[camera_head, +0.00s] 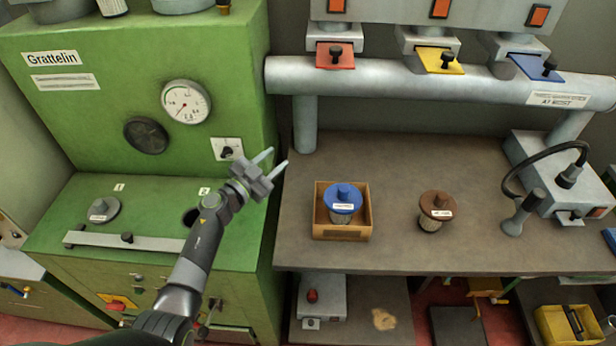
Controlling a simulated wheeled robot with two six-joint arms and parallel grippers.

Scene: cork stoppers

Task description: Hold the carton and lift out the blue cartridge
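My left gripper (275,161) is to the left of and behind the carton, above the bench's left edge. Its two fingers are spread apart, with nothing between them, and it touches neither the carton nor the cartridge. My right gripper is not in view.
A brown-lidded cartridge (437,206) stands right of the carton. A green machine (130,60) with gauges borders the bench on the left. A thick grey pipe (400,78) crosses behind. A cabled device (545,185) stands at the right. The bench front is clear.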

